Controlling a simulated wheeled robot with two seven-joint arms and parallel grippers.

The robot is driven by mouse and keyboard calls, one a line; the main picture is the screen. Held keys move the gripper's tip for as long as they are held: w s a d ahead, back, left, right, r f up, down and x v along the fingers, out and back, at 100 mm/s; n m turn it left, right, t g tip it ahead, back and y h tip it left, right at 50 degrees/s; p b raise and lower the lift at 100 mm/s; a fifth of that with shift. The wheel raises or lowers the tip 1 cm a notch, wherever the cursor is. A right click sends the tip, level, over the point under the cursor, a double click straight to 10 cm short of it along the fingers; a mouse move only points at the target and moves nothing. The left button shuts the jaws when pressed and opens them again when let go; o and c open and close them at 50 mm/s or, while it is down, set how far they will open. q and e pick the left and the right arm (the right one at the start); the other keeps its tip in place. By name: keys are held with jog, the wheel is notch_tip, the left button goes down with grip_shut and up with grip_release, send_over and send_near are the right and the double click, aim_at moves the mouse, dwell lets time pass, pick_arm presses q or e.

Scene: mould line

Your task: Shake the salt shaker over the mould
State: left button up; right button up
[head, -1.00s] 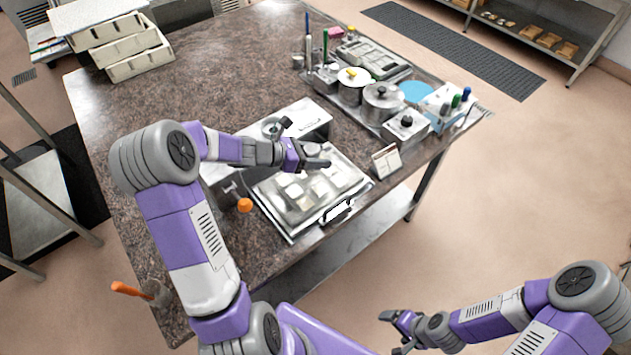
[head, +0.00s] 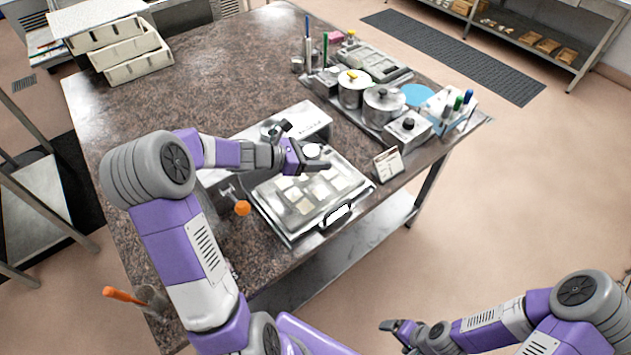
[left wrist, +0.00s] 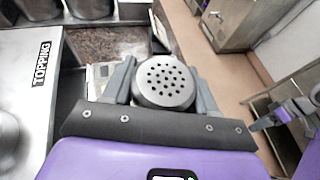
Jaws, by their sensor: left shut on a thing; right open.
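The salt shaker (left wrist: 165,82), with a round grey perforated cap, is between the fingers of my left gripper (left wrist: 164,85). In the head view only its pale top (head: 312,150) shows; the rest is hidden by my left gripper (head: 318,163), which is shut on it. The mould (head: 263,205) is a flat tray with several pale square cavities, lying near the table's front edge. My left gripper is above the mould's far side in the head view. My right gripper (head: 393,330) is open and empty, low in front of the table.
A steel box (head: 312,118) stands behind the mould; a box marked TOPPING (left wrist: 40,110) shows in the left wrist view. A small card stand (head: 388,165) stands right of the mould. An orange-handled tool (head: 241,208) lies at its left. A tray with lidded pots (head: 384,106) is further back.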

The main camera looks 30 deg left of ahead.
aim_at(317, 148)
pick_arm(q)
jog(key=shift+r, duration=0.15)
notch_tip(317, 148, up, 4)
jog(key=p, duration=0.3)
jog(key=shift+p, duration=0.3)
jog(key=shift+f, duration=0.2)
